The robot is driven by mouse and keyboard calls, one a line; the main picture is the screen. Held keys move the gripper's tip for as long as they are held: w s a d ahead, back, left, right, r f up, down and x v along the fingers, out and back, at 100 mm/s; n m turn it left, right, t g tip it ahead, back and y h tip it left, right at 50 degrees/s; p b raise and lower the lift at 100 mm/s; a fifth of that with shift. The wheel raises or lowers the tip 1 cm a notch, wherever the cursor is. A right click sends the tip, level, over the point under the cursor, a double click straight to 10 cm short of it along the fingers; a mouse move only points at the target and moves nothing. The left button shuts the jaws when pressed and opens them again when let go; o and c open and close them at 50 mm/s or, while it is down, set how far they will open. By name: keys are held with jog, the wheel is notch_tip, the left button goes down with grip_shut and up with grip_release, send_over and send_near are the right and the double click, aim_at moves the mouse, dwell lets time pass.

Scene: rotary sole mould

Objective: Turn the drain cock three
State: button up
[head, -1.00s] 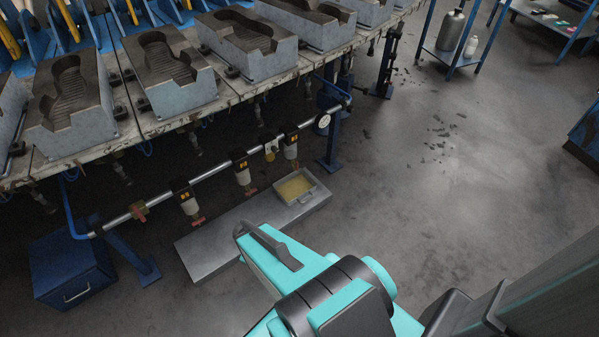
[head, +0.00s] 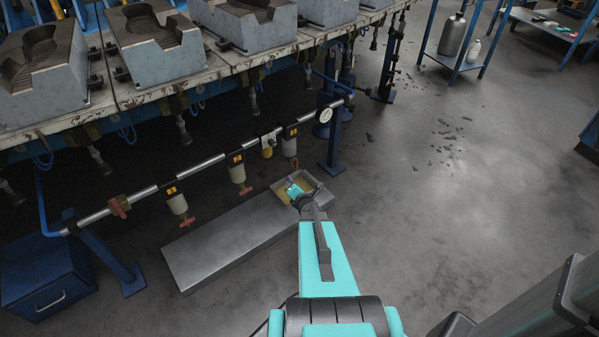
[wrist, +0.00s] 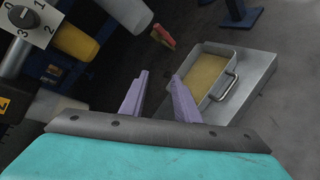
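Three filter bowls with yellow-marked heads hang from a pipe in the head view. The one at the right, marked three, has a pale bowl (head: 289,147). Its small red drain cock (head: 295,163) is below it, partly hard to make out. In the wrist view this red cock (wrist: 163,37) sticks out from the end of the pale bowl (wrist: 125,13), ahead of my gripper. My gripper (wrist: 158,88) shows two purple fingers, spread apart with nothing between them. The cock is beyond the fingertips, not touching them.
A metal tray (wrist: 243,82) with yellowish liquid lies below the cock. A yellow bowl (wrist: 75,40) and a numbered dial (wrist: 22,17) are close on the left. The other red cocks (head: 246,190) hang leftward.

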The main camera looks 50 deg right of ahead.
aim_at(297, 161)
jog(key=s+d+n+t+y+b, duration=0.3)
jog(key=s+d+n+t+b, duration=0.3)
jog(key=n, duration=0.8)
jog(key=s+d+r+b, duration=0.1)
jog(key=s+b, duration=0.1)
jog(key=shift+d+n+y+b, duration=0.3)
jog(key=shift+d+n, duration=0.1)
jog(key=shift+w+f, duration=0.1)
jog(key=shift+w, duration=0.05)
jog(key=w+b, duration=0.1)
jog(key=w, duration=0.3)
jog(key=w+d+b, duration=0.1)
jog(key=w, duration=0.4)
jog(key=w+d+b, duration=0.1)
jog(key=w, duration=0.3)
jog(key=shift+w+d, duration=0.1)
jog(key=shift+w, duration=0.15)
jog(key=shift+c, duration=0.2)
grip_shut()
